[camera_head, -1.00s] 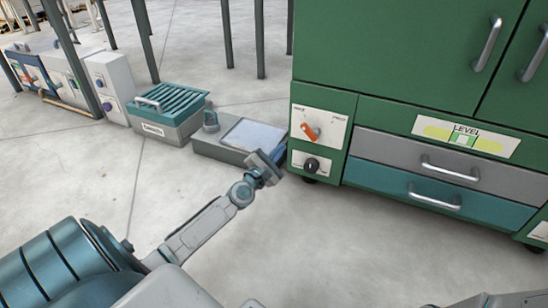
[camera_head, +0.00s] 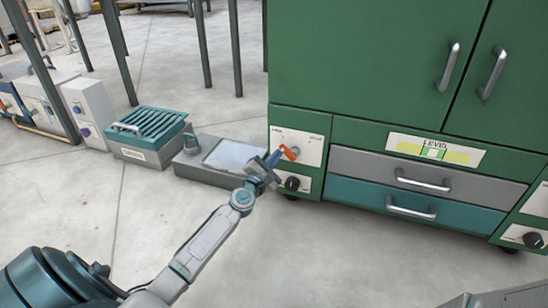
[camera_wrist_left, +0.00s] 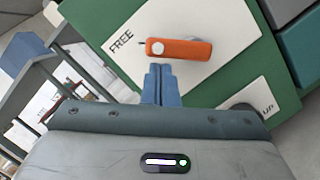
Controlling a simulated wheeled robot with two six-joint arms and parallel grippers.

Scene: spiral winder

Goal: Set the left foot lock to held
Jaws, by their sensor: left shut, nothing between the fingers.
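The left foot lock is an orange lever (camera_head: 289,153) on a white panel (camera_head: 312,148) at the lower left of the green cabinet. In the left wrist view the lever (camera_wrist_left: 180,48) has its free end toward the word FREE; the other label is not readable. My left gripper (camera_head: 273,158) is shut and empty. In the wrist view its blue fingertips (camera_wrist_left: 161,68) lie just below the lever's free end; I cannot tell whether they touch it. My right gripper is not in view.
A black knob (camera_head: 292,183) sits on a small panel just below the lever. Drawers (camera_head: 410,177) with handles are to the right, with another knob (camera_head: 533,238) at the far right. A low grey box (camera_head: 210,172) and a vented box (camera_head: 148,137) stand left.

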